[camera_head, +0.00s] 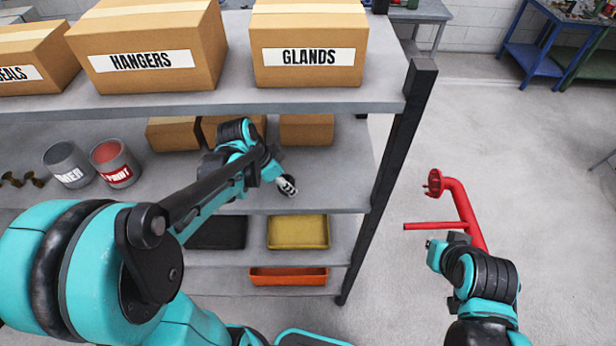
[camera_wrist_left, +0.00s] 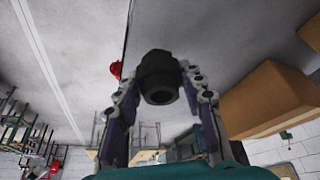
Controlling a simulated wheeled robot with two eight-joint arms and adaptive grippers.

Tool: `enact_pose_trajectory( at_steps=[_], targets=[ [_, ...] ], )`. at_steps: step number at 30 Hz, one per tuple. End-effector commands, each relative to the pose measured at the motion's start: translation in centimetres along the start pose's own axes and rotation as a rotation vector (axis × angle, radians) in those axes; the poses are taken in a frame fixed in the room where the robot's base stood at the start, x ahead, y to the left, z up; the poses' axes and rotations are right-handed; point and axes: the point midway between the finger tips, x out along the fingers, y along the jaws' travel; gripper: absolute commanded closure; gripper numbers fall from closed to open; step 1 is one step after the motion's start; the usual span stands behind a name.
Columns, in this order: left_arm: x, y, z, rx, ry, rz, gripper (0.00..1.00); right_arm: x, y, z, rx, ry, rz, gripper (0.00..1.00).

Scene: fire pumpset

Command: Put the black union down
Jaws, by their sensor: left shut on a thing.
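The black union (camera_wrist_left: 158,77) is a short dark cylinder with a hollow end, held between the fingers of my left gripper (camera_wrist_left: 160,100) in the left wrist view. In the head view my left gripper (camera_head: 287,186) is over the front part of the middle shelf (camera_head: 335,180), below the top shelf. The union is small and hard to make out there. Whether it touches the shelf is unclear. My right gripper (camera_head: 434,245) is at the lower right by a red branched pipe (camera_head: 462,205). Its fingers are too hidden to tell whether they grip the pipe.
Boxes marked HANGERS (camera_head: 148,62) and GLANDS (camera_head: 307,56) stand on the top shelf (camera_head: 390,95). Smaller boxes (camera_head: 306,130) and paint cans (camera_head: 115,163) are on the middle shelf. A yellow tray (camera_head: 298,232) is lower. A black post (camera_head: 390,180) bounds the shelf right.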

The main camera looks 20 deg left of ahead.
Motion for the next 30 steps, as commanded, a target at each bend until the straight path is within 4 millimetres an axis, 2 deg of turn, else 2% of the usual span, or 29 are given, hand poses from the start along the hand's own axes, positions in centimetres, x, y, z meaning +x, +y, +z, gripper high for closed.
enact_pose_trajectory(
  at_steps=[1, 4, 14, 18, 21, 30],
  targets=[
    [0.5, 0.1, -1.4, 0.006, 0.001, 0.001, 1.0, -0.2, 0.0, -0.2, 0.0, 0.0, 0.0, 1.0],
    [1.3, 0.0, -3.4, 0.003, 0.0, 0.0, 1.0, -0.4, 0.0, -0.3, 0.0, 0.0, 0.0, 1.0],
    [2.7, 0.0, -6.7, 0.001, 0.001, 0.0, 1.0, -0.7, 0.0, -0.6, 0.0, 0.0, 0.0, 1.0],
    [4.9, -0.1, -5.7, -0.002, 0.001, -0.002, 1.0, -0.8, 0.0, -0.6, 0.0, 0.0, 0.0, 1.0],
    [5.7, -0.1, -5.3, -0.002, 0.001, -0.002, 1.0, -0.8, 0.0, -0.6, 0.0, 0.0, 0.0, 1.0],
    [6.0, -0.1, -5.2, -0.001, 0.001, -0.001, 1.0, -0.8, 0.0, -0.6, 0.0, 0.0, 0.0, 1.0]
  ],
)
